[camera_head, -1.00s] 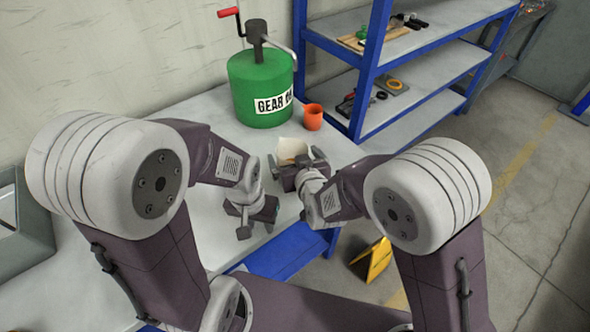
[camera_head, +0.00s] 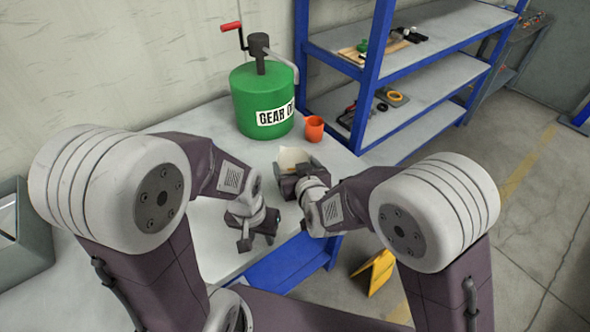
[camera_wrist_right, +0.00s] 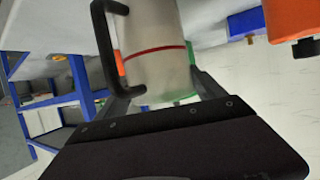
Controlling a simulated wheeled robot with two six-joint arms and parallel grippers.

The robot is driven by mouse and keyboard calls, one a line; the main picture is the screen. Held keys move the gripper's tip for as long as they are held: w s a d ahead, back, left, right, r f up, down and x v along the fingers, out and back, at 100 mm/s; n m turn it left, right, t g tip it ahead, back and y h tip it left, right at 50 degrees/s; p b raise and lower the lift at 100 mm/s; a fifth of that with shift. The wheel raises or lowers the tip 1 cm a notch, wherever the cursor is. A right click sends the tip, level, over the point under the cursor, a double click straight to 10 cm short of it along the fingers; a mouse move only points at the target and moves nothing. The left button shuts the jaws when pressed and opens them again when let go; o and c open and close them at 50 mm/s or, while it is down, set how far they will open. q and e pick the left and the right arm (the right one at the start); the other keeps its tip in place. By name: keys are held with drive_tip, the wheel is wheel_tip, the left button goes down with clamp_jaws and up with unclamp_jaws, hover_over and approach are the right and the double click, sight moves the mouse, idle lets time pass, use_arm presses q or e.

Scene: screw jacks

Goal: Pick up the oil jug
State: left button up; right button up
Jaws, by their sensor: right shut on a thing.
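The oil jug (camera_wrist_right: 158,50) is a pale, translucent-looking vessel with a dark handle and a red line around it in the right wrist view. In the head view only its pale upper part (camera_head: 291,156) shows, behind my right gripper (camera_head: 287,172) at the front right of the table. My right gripper is shut on the jug, with a dark finger on each side of its body in the wrist view. My left gripper (camera_head: 256,240) hangs empty over the table's front edge, its fingers apart.
A green gear oil drum (camera_head: 262,103) with a crank pump stands on the table (camera_head: 215,116) behind the jug. A small orange cup (camera_head: 313,129) is close behind it. Blue-framed shelves (camera_head: 420,88) stand at the right. A yellow floor sign (camera_head: 375,272) is below.

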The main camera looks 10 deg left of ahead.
use_arm(q)
drive_tip(key=shift+r+p, duration=0.3)
drive_tip(key=shift+r, duration=0.1)
drive_tip(key=shift+f+b, duration=0.3)
drive_tip(key=shift+r, duration=0.1)
use_arm(e)
drive_tip(key=w+d+r, duration=0.4)
drive_tip(key=d+r, duration=0.6)
drive_tip(key=d, duration=0.1)
drive_tip(key=shift+w, duration=0.15)
